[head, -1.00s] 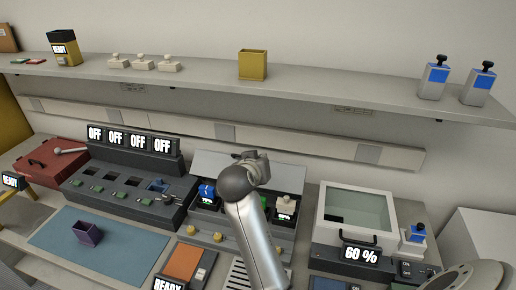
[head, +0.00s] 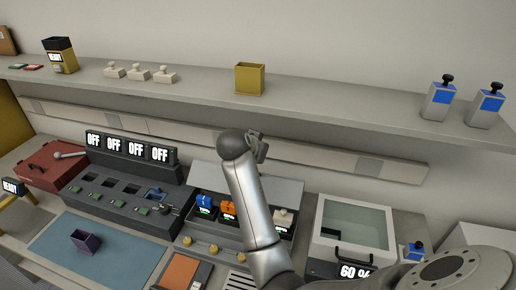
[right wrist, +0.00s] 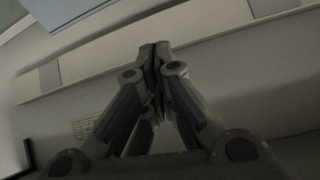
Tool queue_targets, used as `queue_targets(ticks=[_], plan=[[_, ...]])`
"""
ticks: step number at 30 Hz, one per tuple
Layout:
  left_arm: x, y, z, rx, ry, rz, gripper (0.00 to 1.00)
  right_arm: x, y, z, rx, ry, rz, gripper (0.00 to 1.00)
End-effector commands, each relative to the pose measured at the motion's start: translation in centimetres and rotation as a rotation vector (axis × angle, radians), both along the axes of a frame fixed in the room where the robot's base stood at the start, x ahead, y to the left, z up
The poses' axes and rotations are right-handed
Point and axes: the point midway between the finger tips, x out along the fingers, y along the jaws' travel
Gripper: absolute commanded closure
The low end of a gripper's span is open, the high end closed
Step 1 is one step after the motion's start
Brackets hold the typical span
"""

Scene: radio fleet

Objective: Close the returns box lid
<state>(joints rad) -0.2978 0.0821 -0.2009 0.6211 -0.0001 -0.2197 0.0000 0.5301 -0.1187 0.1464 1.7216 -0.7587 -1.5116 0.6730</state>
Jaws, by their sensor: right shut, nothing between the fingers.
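No box carries a readable returns label, so I cannot tell for sure which is the returns box. A red box (head: 38,172) at the far left has a dark handle and a grey lever on its top; its lid looks down. A pale box with a glass lid (head: 352,226) stands at the right, with a dark handle in front; the lid looks down. My right gripper (head: 261,150) is shut and empty, raised in front of the wall above the middle unit. Its fingertips (right wrist: 155,50) meet in the right wrist view. My left gripper is out of view.
The middle unit (head: 240,185) has a raised back panel and holds blue, orange and white blocks. A dark slotted unit (head: 125,170) with OFF signs stands left of it. A shelf (head: 330,105) runs above. A purple cup (head: 85,241) stands on a blue mat (head: 115,262).

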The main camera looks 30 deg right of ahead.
Motion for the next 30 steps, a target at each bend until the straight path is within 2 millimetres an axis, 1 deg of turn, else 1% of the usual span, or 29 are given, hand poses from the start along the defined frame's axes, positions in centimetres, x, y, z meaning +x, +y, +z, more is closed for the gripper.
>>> queue_targets(ticks=[1, 9, 12, 18, 22, 30], plan=[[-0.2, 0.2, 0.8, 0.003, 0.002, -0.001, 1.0, 0.3, -0.8, -0.4, -0.003, 0.007, -0.001, 1.0], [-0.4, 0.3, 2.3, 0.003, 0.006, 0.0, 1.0, 2.4, -3.5, -3.3, -0.002, 0.005, -0.002, 1.0], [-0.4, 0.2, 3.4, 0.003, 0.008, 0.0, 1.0, 1.7, -2.1, -4.0, 0.0, 0.005, 0.004, 1.0], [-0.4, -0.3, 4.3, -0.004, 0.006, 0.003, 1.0, 0.9, -0.8, -5.1, -0.002, 0.002, 0.001, 1.0], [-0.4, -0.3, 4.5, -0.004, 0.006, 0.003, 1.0, 0.7, -0.4, -5.4, -0.001, 0.001, 0.001, 1.0], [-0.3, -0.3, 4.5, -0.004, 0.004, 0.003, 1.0, 0.7, -0.3, -5.5, -0.001, 0.0, 0.001, 1.0]])
